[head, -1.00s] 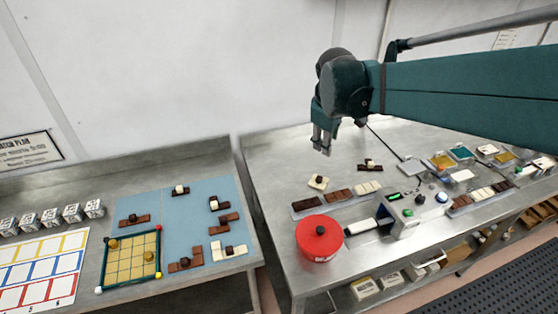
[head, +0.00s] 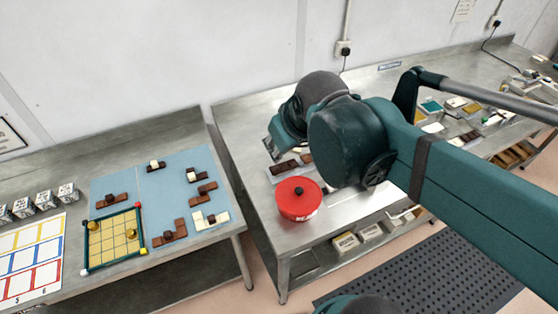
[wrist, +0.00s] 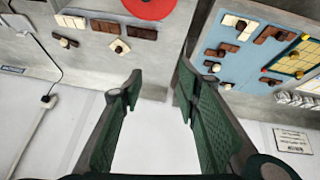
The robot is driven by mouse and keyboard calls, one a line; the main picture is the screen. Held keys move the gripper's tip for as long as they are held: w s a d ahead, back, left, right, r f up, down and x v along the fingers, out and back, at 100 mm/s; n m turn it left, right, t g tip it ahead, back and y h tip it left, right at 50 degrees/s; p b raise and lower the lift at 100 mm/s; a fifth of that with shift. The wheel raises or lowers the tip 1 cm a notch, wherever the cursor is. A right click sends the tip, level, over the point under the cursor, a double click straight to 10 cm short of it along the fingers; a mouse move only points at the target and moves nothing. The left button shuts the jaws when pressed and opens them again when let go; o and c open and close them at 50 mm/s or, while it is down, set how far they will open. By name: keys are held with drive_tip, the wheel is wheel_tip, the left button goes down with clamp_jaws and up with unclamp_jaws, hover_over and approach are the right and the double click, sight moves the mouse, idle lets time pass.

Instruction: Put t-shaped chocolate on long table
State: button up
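Several small chocolate pieces with knobs lie on the blue mat (head: 178,205) on the left table (head: 150,275). They include a brown piece (head: 112,201), another brown piece (head: 168,237), a dark piece (head: 196,176) and a white piece (head: 210,220). I cannot tell for sure which is T-shaped. The right steel table (head: 240,120) looks the longer one. In the wrist view it bears a white piece with a brown knob (wrist: 118,46) and a dark piece with a white knob (wrist: 66,41). My gripper (wrist: 158,85) is open and empty, above the gap between the tables; the arm mostly hides it in the head view.
A red lidded pot (head: 298,203) stands near the right table's front edge, beside chocolate bars (head: 286,167). A gap separates the tables. Bare steel shows at the right table's back left.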

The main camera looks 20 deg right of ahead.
drive_tip(key=shift+m+t+y, duration=0.3)
drive_tip(key=shift+m+t, duration=0.1)
drive_tip(key=shift+m, duration=0.4)
drive_tip(key=shift+s+a+f, duration=0.3)
drive_tip(key=shift+s+a, duration=0.15)
drive_tip(key=shift+s, duration=0.2)
drive_tip(key=shift+s+a+f, duration=0.35)
drive_tip(key=shift+s+a, duration=0.1)
drive_tip(key=shift+s, duration=0.25)
drive_tip(key=shift+s+a+f, duration=0.3)
drive_tip(key=shift+s+a, duration=0.15)
drive_tip(key=shift+s, duration=0.2)
